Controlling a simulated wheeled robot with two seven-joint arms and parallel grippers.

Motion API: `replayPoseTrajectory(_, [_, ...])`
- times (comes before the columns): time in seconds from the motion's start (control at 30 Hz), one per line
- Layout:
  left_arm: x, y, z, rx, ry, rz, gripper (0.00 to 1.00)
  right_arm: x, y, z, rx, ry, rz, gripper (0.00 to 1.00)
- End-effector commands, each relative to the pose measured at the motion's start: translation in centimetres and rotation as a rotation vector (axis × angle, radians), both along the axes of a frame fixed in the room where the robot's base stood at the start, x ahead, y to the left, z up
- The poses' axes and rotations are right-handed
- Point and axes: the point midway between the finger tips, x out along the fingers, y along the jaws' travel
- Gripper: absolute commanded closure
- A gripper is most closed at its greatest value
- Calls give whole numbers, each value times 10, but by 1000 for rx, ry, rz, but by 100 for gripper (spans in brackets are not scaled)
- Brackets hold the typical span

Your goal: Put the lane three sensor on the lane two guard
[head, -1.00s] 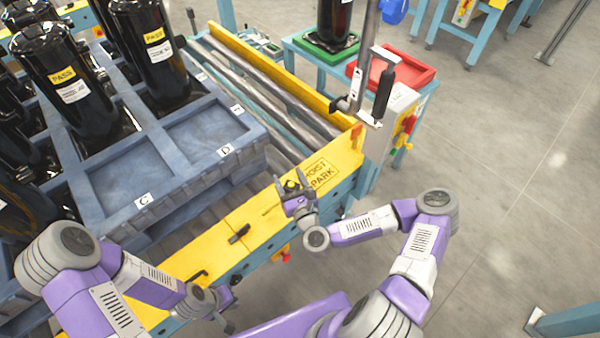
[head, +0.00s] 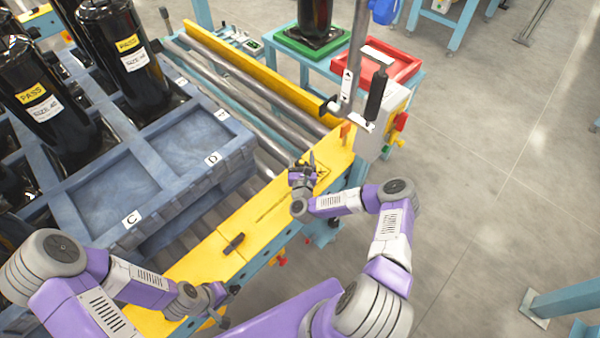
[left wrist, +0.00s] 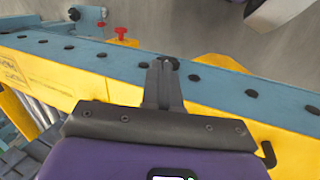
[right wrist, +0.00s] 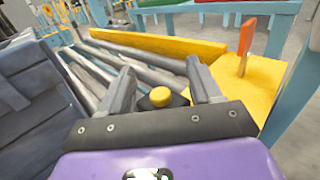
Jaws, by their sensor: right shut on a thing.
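My right gripper (head: 302,164) is above the yellow plate at the near right corner of the conveyor. In the right wrist view its fingers (right wrist: 160,88) are shut on a small black part with a round yellow cap (right wrist: 161,97), which may be the sensor. Its lower side is hidden. My left gripper (head: 222,306) is low beside the conveyor's near side. In the left wrist view its fingers (left wrist: 165,78) are together with nothing visible between them. The yellow guard plating (head: 205,262) runs along the near edge and carries a black piece (head: 235,243). I cannot tell which lane is which.
A blue pallet (head: 165,215) with black compressors (head: 38,92) stands on the rollers (head: 255,108) at left. A hoist post with a black handle (head: 376,95) rises near my right gripper. An orange tab (head: 345,130) stands by it. Red (head: 395,62) and green (head: 290,42) trays are behind.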

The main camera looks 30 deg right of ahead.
Motion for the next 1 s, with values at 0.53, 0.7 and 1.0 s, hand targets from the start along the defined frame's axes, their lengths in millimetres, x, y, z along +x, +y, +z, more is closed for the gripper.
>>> replayPoseTrajectory(0.53, [0, 0, -19, 0, 0, 0, 100, 0, 1, -50, 0, -3, 3, 71])
replayPoseTrajectory(0.7, [0, 0, -19, 0, 0, 0, 100, 0, 1, -50, 0, -3, 3, 71])
replayPoseTrajectory(1.0, [0, 0, -22, 0, 0, 0, 100, 0, 1, -53, 0, -1, 2, 12])
